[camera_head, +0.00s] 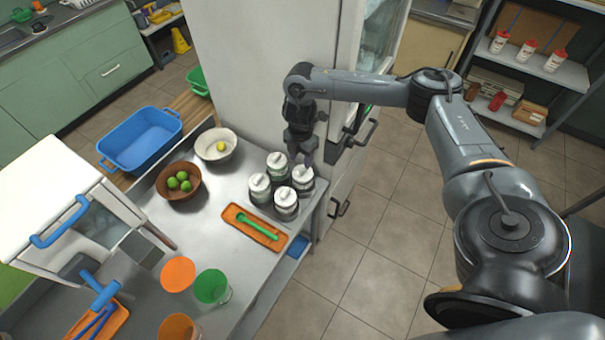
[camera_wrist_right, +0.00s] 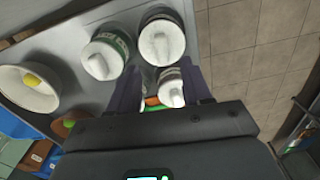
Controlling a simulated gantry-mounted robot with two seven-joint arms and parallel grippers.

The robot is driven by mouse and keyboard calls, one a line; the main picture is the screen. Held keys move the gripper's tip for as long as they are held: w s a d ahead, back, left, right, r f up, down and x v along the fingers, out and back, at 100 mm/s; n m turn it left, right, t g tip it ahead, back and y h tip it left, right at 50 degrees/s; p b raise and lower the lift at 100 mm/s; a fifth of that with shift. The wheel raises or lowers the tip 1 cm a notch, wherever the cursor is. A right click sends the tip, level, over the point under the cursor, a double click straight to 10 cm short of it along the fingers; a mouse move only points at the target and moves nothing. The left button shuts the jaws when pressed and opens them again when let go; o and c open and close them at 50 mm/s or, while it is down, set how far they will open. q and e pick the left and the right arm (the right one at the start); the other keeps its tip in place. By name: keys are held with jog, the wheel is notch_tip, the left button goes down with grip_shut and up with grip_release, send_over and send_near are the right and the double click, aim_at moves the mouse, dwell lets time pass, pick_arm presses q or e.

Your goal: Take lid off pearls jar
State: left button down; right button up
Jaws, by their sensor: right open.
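Several glass jars with white handled lids stand in a cluster on the metal counter: a back jar (camera_head: 277,162), a right jar (camera_head: 303,176), a left jar (camera_head: 260,186) and a front jar (camera_head: 286,202). All wear their lids. I cannot tell which holds the pearls. My right gripper (camera_head: 306,155) is open and points down over the back right of the cluster, close to the right jar's lid. In the right wrist view a white lid (camera_wrist_right: 171,88) shows between the fingers, with two more lids (camera_wrist_right: 162,42) beyond. Contact is not visible. My left gripper is out of view.
An orange tray (camera_head: 238,217) with a green tool lies in front of the jars. A white bowl (camera_head: 228,155) and a brown bowl of limes (camera_head: 163,190) stand to the left. The fridge (camera_head: 270,60) rises close behind. The counter's right edge is near the jars.

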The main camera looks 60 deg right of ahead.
aim_at(303, 169)
jog(key=shift+s+d+f, duration=0.1)
jog(key=shift+f, duration=1.2)
jog(key=shift+s+d+f, duration=0.1)
jog(key=shift+f, duration=1.2)
grip_shut()
